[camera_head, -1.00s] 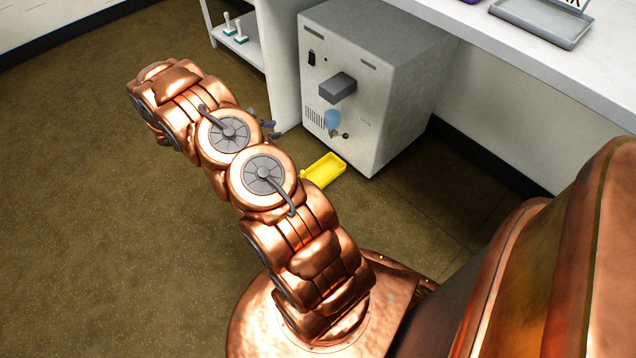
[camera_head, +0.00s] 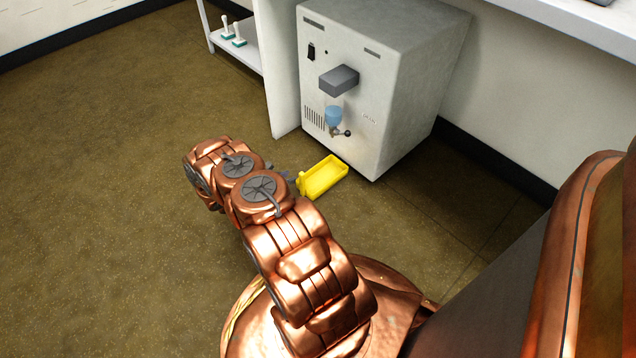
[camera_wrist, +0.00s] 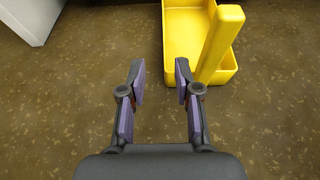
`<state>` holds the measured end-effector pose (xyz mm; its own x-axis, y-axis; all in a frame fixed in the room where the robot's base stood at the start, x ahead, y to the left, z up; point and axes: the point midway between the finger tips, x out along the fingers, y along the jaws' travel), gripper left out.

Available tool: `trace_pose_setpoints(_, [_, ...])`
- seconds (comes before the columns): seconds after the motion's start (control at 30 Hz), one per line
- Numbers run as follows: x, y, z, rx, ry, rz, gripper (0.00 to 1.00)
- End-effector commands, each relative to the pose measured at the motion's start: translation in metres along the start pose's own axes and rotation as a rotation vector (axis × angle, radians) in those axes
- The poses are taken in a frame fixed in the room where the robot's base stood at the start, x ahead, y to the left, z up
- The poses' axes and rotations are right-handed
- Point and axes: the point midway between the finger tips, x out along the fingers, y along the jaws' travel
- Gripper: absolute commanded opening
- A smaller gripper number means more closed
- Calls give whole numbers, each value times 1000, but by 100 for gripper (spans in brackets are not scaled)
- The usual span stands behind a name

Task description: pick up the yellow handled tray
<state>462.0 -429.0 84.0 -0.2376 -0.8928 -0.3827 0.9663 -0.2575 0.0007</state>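The yellow handled tray (camera_head: 324,178) lies on the floor in front of the grey machine. In the wrist view the yellow tray (camera_wrist: 186,35) is at the top right, and its upright yellow handle (camera_wrist: 219,43) rises at its near right side. My gripper (camera_wrist: 159,72) is open and empty, with purple pads on its fingers. The handle is to the right of the right finger, not between the fingers. In the head view my gripper (camera_head: 283,173) is mostly hidden behind my arm, just left of the tray.
The grey boxy machine (camera_head: 375,90) with a blue knob stands behind the tray under a white counter. A low white shelf (camera_head: 238,48) with small white-handled items is at the back left. The floor to the left is clear.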

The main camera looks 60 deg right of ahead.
Motion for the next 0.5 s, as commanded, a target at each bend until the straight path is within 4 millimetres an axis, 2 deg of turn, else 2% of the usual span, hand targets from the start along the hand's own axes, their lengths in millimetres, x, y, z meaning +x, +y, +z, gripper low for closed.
trace_pose_setpoints(0.2, [37,-2,-3,2,-2,-3,32])
trace_pose_setpoints(0.33, [50,-2,-1,1,-2,-3,32])
trace_pose_setpoints(0.5, [57,-2,-1,0,-1,-3,32])
